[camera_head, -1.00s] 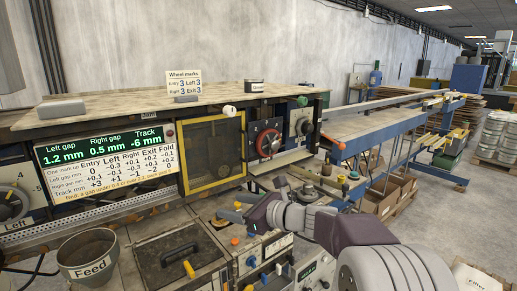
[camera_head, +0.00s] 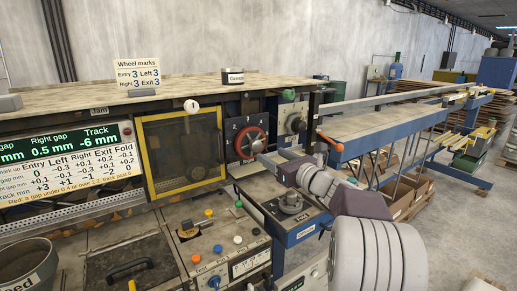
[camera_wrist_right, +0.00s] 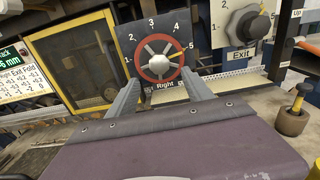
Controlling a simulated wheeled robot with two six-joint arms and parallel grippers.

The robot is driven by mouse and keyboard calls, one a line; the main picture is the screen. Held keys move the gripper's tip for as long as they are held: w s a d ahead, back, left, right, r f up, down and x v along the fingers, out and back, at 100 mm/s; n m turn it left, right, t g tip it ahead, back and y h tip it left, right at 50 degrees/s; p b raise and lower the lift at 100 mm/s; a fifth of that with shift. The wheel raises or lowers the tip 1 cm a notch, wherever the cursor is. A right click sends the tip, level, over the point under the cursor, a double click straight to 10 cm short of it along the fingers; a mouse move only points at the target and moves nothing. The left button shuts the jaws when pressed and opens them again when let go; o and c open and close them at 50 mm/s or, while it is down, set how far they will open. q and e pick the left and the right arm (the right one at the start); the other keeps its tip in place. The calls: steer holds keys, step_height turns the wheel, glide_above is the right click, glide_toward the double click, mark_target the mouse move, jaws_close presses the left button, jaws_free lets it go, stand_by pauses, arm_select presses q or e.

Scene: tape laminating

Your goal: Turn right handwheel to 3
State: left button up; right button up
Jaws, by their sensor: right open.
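The right handwheel (camera_head: 251,142) has a red rim and grey spokes on a dark dial plate numbered 1 to 5. In the right wrist view the handwheel (camera_wrist_right: 158,58) shows ahead of my gripper, above the label "Right". A small yellow mark on its right side appears to point near 5. My right gripper (camera_head: 270,160) is open and empty, just in front of the wheel at its lower right. In the wrist view its two fingers (camera_wrist_right: 160,90) flank the wheel's lower part; contact cannot be told. My left gripper is not in view.
A card (camera_head: 138,74) lists wheel marks, with Right 3. The grey Exit knob (camera_wrist_right: 245,25) is right of the wheel, and a yellow-framed panel (camera_head: 147,160) is left. A display (camera_head: 60,144) reads right gap 0.5 mm. Knobs and a bench lie below.

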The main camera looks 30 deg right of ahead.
mark_target(258, 147)
steer(key=w, duration=0.2)
steer(key=w+p, duration=0.1)
steer(key=w, duration=0.2)
steer(key=w+p, duration=0.1)
steer(key=w, duration=0.1)
steer(key=shift+w+a, duration=0.4)
steer(key=shift+w+d, duration=0.1)
steer(key=shift+w, duration=0.2)
jaws_close()
steer(key=shift+f+n+b, duration=0.25)
steer(key=shift+n+b, duration=0.25)
steer(key=shift+b, duration=0.35)
steer(key=n+b, duration=0.6)
steer(key=b, duration=0.1)
steer(key=shift+n+b, duration=0.4)
steer(key=n+b, duration=0.3)
steer(key=n, duration=0.1)
steer(key=shift+r+n+b, duration=0.2)
steer(key=shift+n+b, duration=1)
steer(key=shift+n, duration=0.8)
